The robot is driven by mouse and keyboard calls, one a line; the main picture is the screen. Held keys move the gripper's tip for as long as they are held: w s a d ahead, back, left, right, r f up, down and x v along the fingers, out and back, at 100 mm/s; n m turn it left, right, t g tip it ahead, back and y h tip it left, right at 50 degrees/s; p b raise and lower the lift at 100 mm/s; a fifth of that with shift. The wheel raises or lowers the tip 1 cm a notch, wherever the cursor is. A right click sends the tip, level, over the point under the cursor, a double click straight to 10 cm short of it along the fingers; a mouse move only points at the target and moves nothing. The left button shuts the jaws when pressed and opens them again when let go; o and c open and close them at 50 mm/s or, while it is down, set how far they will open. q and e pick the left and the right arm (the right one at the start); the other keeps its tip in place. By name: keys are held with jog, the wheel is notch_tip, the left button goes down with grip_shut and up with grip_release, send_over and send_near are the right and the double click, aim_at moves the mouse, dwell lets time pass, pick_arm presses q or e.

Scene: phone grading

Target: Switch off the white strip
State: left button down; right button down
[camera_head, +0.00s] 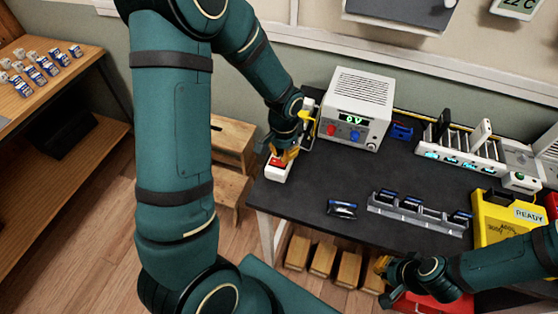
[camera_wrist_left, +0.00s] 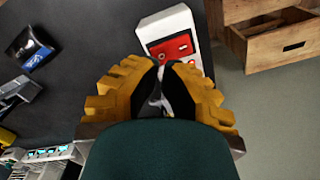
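The white strip (camera_head: 276,173) lies at the left end of the dark table, with a red part on its top. In the left wrist view the white strip (camera_wrist_left: 178,38) shows a red panel just beyond my fingertips. My left gripper (camera_head: 284,154) is over the strip's far part; its yellow fingers (camera_wrist_left: 160,68) are close together with nothing seen held between them. Whether a fingertip touches the red panel cannot be told. My right gripper (camera_head: 388,280) is at the table's front edge, low on the right, away from the strip; its fingers are partly hidden.
A white power supply box (camera_head: 356,107) reading "0 V" stands behind the strip. A dark blue pack (camera_head: 342,209) and a grey rack (camera_head: 418,214) lie to the right. A yellow "READY" box (camera_head: 500,216) stands far right. Wooden drawers (camera_wrist_left: 268,30) stand beside the table.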

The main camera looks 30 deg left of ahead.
pick_arm(q)
jog(key=shift+f, duration=0.25)
jog(key=shift+f+b, duration=0.35)
jog(key=shift+b, duration=0.1)
jog(key=shift+s+f+b, duration=0.1)
jog(key=shift+f+b, duration=0.85)
jog(key=shift+f, duration=0.2)
dwell(0.3)
jog(key=shift+r, duration=0.1)
jog(key=shift+r+p, duration=2.65)
jog(key=shift+r, duration=0.8)
